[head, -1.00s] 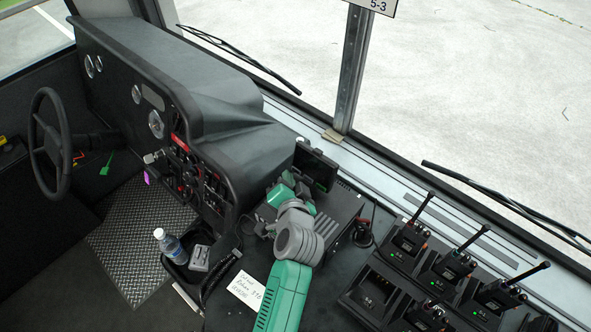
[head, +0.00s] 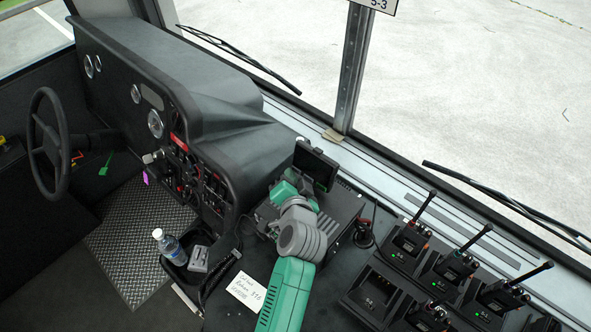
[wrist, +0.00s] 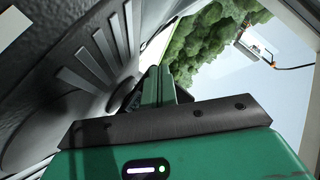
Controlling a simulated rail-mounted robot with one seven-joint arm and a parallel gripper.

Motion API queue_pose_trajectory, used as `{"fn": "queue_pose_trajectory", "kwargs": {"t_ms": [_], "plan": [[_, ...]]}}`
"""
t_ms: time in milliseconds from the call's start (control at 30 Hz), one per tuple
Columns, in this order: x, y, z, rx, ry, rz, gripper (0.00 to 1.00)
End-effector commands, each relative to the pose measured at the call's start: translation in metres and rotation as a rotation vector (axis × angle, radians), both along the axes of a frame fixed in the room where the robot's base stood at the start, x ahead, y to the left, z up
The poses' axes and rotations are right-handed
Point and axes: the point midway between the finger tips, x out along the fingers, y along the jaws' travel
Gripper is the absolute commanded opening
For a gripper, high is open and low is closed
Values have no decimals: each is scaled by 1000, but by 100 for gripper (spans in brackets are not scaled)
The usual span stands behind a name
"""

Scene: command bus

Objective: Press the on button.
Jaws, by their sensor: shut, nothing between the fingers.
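My gripper (head: 284,190) is over the left side of a black box-shaped unit (head: 345,206) on the console, just left of a small dark screen (head: 315,168). In the wrist view my gripper's green fingers (wrist: 158,85) are together, with nothing between them. Beside them on the left is a dark round part (wrist: 123,92), on or near a grey surface with several pale slots (wrist: 93,62). I cannot tell whether the fingers touch it. I cannot make out a marked on button in either view; my arm and gripper cover part of the unit.
Radios (head: 410,240) with upright antennas stand in chargers at the right. A red-topped knob (head: 364,232) is right of my arm. A bottle (head: 170,246), a handwritten note (head: 247,290) and the dashboard (head: 165,90) lie to the left. The windshield edge runs behind.

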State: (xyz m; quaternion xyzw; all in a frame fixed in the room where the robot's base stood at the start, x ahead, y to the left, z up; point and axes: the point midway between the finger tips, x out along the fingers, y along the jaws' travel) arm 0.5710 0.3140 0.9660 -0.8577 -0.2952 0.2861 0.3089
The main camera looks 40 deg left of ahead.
Motion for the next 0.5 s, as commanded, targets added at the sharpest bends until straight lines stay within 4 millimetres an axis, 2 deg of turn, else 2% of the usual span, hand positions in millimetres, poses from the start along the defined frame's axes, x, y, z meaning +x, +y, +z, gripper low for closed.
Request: {"fn": "queue_pose_trajectory", "kwargs": {"t_ms": [500], "plan": [[5,0,-2,0,0,0,0]]}}
